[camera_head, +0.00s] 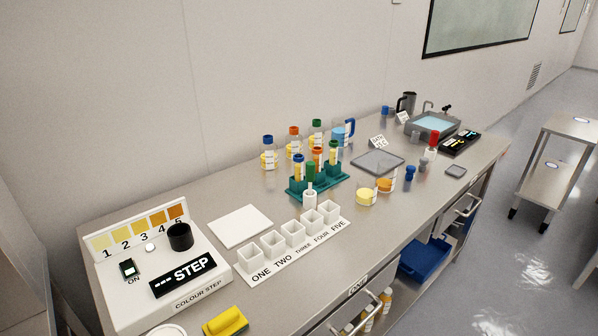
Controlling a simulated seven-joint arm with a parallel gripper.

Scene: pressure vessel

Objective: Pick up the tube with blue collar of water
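A tube with a blue collar (299,166) stands upright in a teal rack (296,193) near the middle of the bench. Its lower end is hidden in the rack, and its contents are too small to make out. A tube with an orange collar (317,157) and a tube with a green collar (333,155) stand in the same rack to its right. A bottle with a blue cap (268,153) stands behind the rack to the left. My gripper is not in view.
A green-topped item (310,173) stands close before the blue-collared tube. Capped bottles (295,146) and a blue-handled jug (342,133) stand behind. Numbered white cups (292,232) lie in front. A colour step box (160,275) stands left.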

